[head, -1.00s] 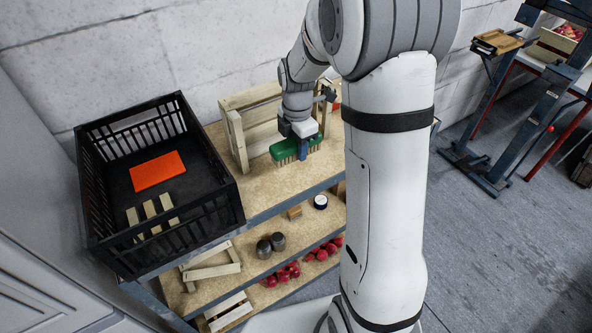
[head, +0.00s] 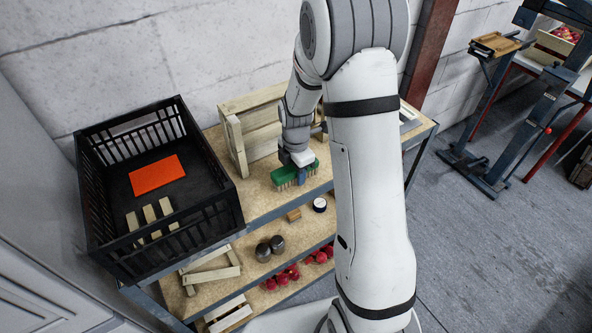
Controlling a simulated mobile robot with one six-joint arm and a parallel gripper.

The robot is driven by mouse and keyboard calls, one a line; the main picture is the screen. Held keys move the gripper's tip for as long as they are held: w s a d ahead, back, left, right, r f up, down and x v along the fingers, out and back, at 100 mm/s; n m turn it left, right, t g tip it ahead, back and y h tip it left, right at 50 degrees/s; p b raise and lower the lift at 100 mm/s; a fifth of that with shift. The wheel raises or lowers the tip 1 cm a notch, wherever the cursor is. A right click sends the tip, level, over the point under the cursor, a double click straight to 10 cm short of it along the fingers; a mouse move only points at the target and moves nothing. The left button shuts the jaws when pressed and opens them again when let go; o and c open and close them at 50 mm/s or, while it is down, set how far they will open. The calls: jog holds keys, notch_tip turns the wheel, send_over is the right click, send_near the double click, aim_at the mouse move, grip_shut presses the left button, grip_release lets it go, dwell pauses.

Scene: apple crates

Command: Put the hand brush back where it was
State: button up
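The hand brush (head: 284,177) has a green body and pale bristles pointing down. It is at the top shelf board (head: 256,198), in front of a wooden crate. My gripper (head: 301,175) points down over the brush, with a blue finger across its near side. It appears shut on the brush; the far finger is hidden. I cannot tell whether the bristles touch the board.
A wooden crate (head: 236,145) stands behind the brush. A black plastic crate (head: 222,180) at left holds an orange slab (head: 157,174) and pale slats. Lower shelves hold dark jars (head: 263,251), a round tin (head: 320,204) and red apples (head: 292,271). Bare board lies left of the brush.

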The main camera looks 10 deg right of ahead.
jog(key=o, duration=0.4)
jog(key=shift+o, duration=0.2)
jog(key=shift+r, duration=0.1)
notch_tip(320, 180, up, 11)
jog(key=shift+r+b, duration=0.1)
jog(key=shift+b, duration=0.2)
jog(key=s+r+m+t, duration=0.1)
jog(key=s+r+m, duration=0.3)
jog(key=s+m, duration=0.6)
jog(key=s+r+m+t, duration=0.2)
jog(key=s+r+m, duration=0.3)
jog(key=s+m, duration=0.6)
jog(key=shift+s+r+m, duration=0.15)
jog(key=shift+s+m, duration=0.15)
jog(key=shift+m, duration=0.1)
